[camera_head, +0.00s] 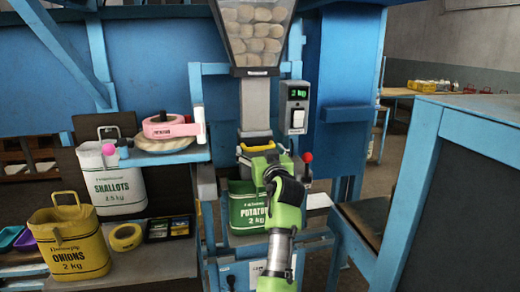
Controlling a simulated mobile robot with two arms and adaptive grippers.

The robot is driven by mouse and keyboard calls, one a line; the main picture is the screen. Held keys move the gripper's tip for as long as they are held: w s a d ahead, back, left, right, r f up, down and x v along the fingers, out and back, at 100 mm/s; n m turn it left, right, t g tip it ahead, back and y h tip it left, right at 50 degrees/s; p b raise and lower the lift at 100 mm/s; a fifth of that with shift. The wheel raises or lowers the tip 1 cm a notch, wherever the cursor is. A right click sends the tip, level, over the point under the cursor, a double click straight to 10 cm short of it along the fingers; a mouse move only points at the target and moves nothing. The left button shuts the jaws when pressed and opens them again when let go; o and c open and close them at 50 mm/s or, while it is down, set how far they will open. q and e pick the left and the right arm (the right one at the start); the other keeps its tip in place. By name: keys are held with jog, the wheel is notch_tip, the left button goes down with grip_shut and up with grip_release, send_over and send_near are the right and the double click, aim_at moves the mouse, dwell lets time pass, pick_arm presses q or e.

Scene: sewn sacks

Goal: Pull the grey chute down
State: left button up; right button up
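The grey chute (255,104) hangs straight down under a clear hopper (255,36) filled with potatoes. Its lower end is partly hidden behind my green arm. A green potato sack (243,211) stands upright below the chute, partly covered by my arm.
A display box (297,107) reading 2 kg and a red-knobbed lever (307,158) are right of the chute. A pink tape dispenser (167,127) sits on the left shelf. White shallots (115,185) and yellow onions (70,243) sacks stand left. A blue-framed panel (470,130) blocks the right.

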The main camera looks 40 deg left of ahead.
pick_arm(q)
jog(key=shift+w+a, duration=0.1)
jog(key=shift+w, duration=0.05)
notch_tip(320, 180, up, 10)
jog(key=shift+f, duration=0.1)
dwell(0.4)
dwell(0.5)
